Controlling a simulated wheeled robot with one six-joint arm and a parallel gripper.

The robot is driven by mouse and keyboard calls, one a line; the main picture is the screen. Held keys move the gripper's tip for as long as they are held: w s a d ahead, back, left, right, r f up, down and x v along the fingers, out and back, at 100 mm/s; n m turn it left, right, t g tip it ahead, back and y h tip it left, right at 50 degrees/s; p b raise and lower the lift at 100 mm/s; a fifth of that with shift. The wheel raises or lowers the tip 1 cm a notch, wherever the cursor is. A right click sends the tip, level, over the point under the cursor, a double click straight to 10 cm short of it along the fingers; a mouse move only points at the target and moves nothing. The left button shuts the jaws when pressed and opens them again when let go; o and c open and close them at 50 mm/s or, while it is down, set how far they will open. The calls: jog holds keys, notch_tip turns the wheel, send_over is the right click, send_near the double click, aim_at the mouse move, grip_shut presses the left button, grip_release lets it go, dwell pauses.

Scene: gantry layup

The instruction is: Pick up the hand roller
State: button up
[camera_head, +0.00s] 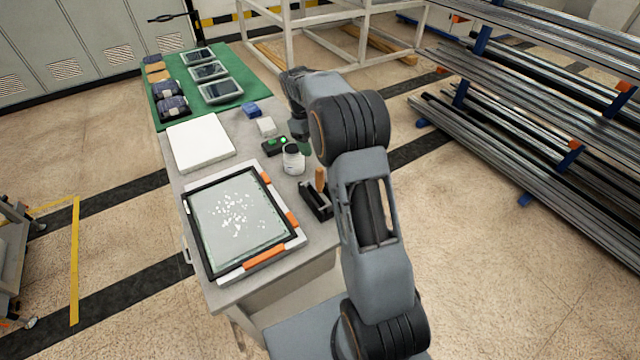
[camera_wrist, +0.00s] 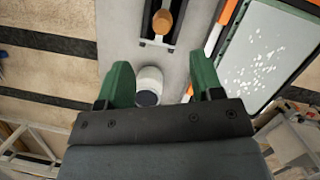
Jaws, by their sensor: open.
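The hand roller appears to be the piece with the brown wooden handle (camera_head: 320,180) standing up from a black holder (camera_head: 312,204) at the right edge of the table. In the wrist view, its rounded handle end (camera_wrist: 162,21) shows at the top centre, within the dark holder. The roller part itself cannot be made out. My gripper (camera_wrist: 164,80) is open, its two green fingers apart and nothing clamped between them. The handle lies beyond the fingertips. In the head view my gripper is mostly hidden behind my arm, with a green finger (camera_head: 303,148) showing near the table's right edge.
A white jar (camera_head: 293,160) stands near the holder; in the wrist view the jar (camera_wrist: 149,84) shows between the fingers. A black-framed panel (camera_head: 190,232) with white flakes lies in front. A white block (camera_head: 200,146) and green mat (camera_head: 158,108) are behind. Metal racks (camera_head: 560,130) stand right.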

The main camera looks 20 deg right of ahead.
aim_at(319, 169)
jog(key=x, duration=0.6)
jog(key=shift+s+f+p, duration=0.1)
jog(key=shift+f+p, duration=0.15)
jog(key=shift+p, duration=0.1)
jog(key=shift+p+x, duration=0.95)
jog(key=shift+x, duration=1.7)
jog(key=shift+a, duration=0.15)
jog(key=shift+c, duration=0.3)
grip_shut()
